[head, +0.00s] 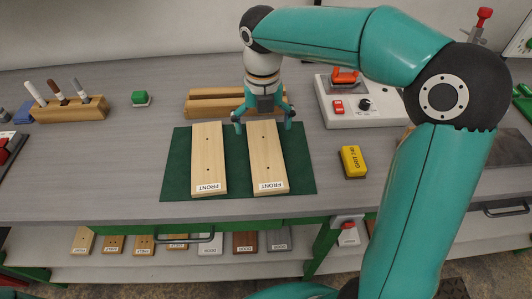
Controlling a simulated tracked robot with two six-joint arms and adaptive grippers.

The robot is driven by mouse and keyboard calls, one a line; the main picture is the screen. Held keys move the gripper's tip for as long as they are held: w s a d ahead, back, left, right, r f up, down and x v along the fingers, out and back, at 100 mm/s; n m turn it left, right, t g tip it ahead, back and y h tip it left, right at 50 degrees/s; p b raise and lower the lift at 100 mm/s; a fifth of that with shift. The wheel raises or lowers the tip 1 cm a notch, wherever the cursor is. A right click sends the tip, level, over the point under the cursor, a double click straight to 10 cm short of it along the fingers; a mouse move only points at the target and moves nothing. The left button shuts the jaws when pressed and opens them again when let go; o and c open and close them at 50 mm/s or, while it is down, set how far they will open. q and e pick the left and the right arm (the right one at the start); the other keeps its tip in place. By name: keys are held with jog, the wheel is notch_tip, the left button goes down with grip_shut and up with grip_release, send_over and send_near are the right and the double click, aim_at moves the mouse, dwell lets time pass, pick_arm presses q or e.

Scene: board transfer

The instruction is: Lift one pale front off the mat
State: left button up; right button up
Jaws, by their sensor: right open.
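Two pale wooden boards marked FRONT lie side by side on the dark green mat (300,180). The left pale front (207,152) and the right pale front (267,150) each have small dark holes and a white label at the near end. My right gripper (264,122) is open over the far end of the right front, its fingers on either side of that board. I cannot tell whether the fingers touch it. My left gripper is not in view.
A wooden rack (215,93) stands just behind the mat. A white device with a knob (340,112) is at the back right, and a yellow block (353,162) lies right of the mat. A lower shelf holds several boards.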

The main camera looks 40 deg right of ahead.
aim_at(265, 150)
notch_tip(265, 150, down, 2)
jog(key=shift+f, duration=0.1)
jog(key=shift+s+d+f, duration=0.1)
jog(key=shift+f, duration=1.3)
jog(key=shift+d+f, duration=0.1)
jog(key=shift+f, duration=1.25)
jog(key=shift+s, duration=0.1)
jog(key=c, duration=1.2)
